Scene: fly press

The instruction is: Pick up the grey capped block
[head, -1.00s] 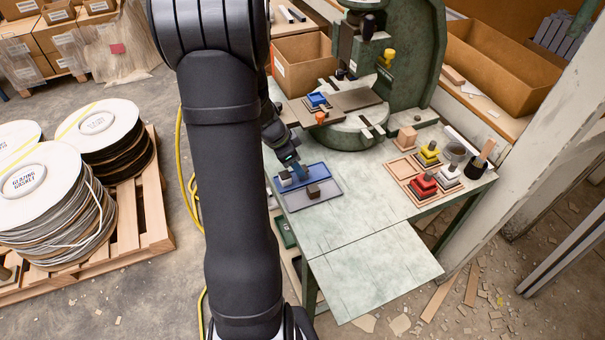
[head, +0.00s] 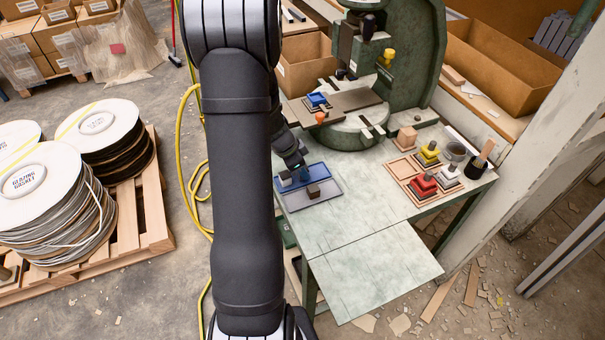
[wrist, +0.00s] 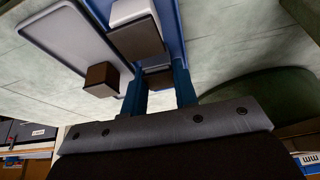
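The blue tray (head: 318,168) lies on the press table, with a light-grey-topped block (head: 285,178) at its left end. In the wrist view a block with a pale grey cap (wrist: 130,12) and dark body stands in the blue tray (wrist: 172,30), just beyond my fingers. My gripper (head: 302,176) is down at the blue tray, right of that block. In the wrist view my gripper (wrist: 160,90) has its two blue fingers apart, with a dark brown block face (wrist: 157,79) showing between them. Whether they touch it is unclear; its top is hidden.
A dark brown block (head: 313,191) sits on the grey tray (head: 325,203) in front. The green press (head: 415,60) stands behind, with a blue-topped block (head: 317,99) on its plate. Red (head: 424,183) and yellow (head: 429,152) blocks stand right. The front table is clear.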

